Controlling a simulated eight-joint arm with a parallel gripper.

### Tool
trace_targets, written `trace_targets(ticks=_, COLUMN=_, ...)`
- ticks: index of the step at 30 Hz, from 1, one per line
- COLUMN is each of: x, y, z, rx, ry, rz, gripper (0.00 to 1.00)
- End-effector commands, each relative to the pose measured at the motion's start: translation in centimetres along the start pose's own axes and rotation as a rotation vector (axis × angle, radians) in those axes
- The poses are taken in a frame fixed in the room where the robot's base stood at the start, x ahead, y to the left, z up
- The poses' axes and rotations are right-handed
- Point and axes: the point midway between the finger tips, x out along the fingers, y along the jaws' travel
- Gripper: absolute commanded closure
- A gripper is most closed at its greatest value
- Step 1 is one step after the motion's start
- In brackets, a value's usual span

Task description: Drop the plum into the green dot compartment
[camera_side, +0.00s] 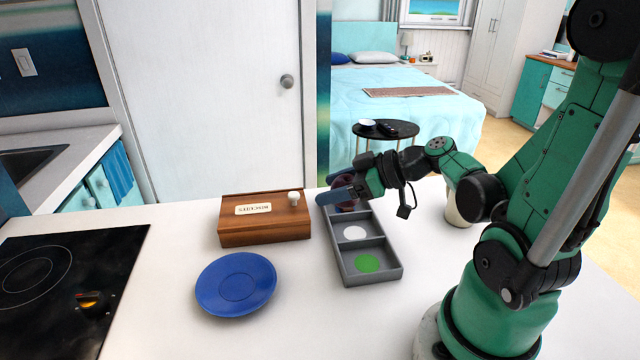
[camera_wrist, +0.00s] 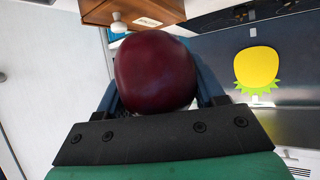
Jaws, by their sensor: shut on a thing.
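A dark red plum (camera_wrist: 155,72) fills the middle of the wrist view. My gripper (camera_side: 345,195) is shut on it, with a blue finger on each side. In the side view the gripper is at the far end of a grey tray (camera_side: 375,279), over its far compartment. The tray has three compartments in a row. The nearest has a green dot (camera_side: 367,263) and is empty. The middle one has a white dot (camera_side: 355,233) and is empty. The far compartment is mostly hidden by the gripper, so its dot cannot be made out clearly.
A wooden biscuit box (camera_side: 265,226) with a white knob stands just left of the tray. A blue plate (camera_side: 236,284) lies in front of the box. A black cooktop (camera_side: 60,285) is at far left. A beige cup (camera_side: 458,209) stands right, behind my arm.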

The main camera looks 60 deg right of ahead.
Motion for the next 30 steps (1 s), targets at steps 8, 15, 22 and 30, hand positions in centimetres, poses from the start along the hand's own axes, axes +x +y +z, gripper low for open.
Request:
trace_targets(ticks=8, x=-4.7, y=-0.4, z=-0.2, rx=-0.17, ry=-0.001, rz=-0.308, gripper=0.91)
trace_targets(ticks=15, x=-6.6, y=-0.7, z=-0.6, rx=-0.223, ry=-0.002, rz=-0.406, gripper=0.91)
trace_targets(ticks=22, x=-5.9, y=-0.6, z=0.9, rx=-0.225, ry=-0.004, rz=-0.412, gripper=0.91)
trace_targets(ticks=30, x=-4.6, y=-0.6, z=3.2, rx=-0.225, ry=-0.004, rz=-0.411, gripper=0.91)
